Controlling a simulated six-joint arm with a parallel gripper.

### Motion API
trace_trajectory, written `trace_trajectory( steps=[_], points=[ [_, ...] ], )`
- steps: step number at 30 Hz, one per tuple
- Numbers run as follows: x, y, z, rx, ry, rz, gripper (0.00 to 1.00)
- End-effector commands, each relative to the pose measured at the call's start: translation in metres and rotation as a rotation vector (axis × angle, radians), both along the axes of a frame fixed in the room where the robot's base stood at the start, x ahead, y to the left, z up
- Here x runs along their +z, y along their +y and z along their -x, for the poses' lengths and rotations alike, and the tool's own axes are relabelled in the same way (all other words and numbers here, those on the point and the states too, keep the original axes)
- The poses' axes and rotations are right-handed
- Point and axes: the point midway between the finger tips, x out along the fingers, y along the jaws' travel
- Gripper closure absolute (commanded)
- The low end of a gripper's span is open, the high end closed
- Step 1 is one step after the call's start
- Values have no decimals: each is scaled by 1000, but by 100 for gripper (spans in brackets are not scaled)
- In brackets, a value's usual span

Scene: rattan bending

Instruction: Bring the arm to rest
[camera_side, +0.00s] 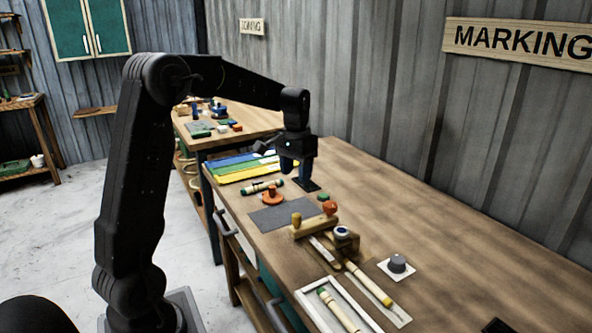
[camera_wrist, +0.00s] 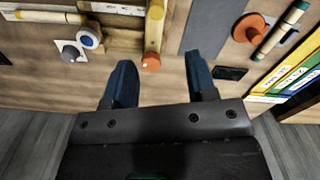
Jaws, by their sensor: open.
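My gripper (camera_side: 296,171) hangs over the far part of the wooden bench (camera_side: 470,215), its blue fingers pointing down. In the wrist view that dark piece (camera_wrist: 230,73) lies beside the right finger.
Near the gripper are coloured strips (camera_side: 240,168), a green-ended cane piece (camera_side: 262,187), an orange knob (camera_side: 272,196) and a grey mat (camera_side: 283,214). A wooden jig (camera_side: 314,227), a grey knob (camera_side: 397,264) and a white tray (camera_side: 301,291) are nearer. The bench's right side is largely clear.

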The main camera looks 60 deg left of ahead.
Motion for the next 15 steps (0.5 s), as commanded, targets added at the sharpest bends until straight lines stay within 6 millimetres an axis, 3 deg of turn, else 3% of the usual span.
trace_trajectory(
  steps=[4,7,11,15],
  points=[
    [2,-4,1,-4,-5,-3,48],
    [14,-21,8,-24,-31,-15,48],
    [37,-64,30,-72,-99,-44,48],
    [56,-116,69,-135,-191,-70,48]
  ],
)
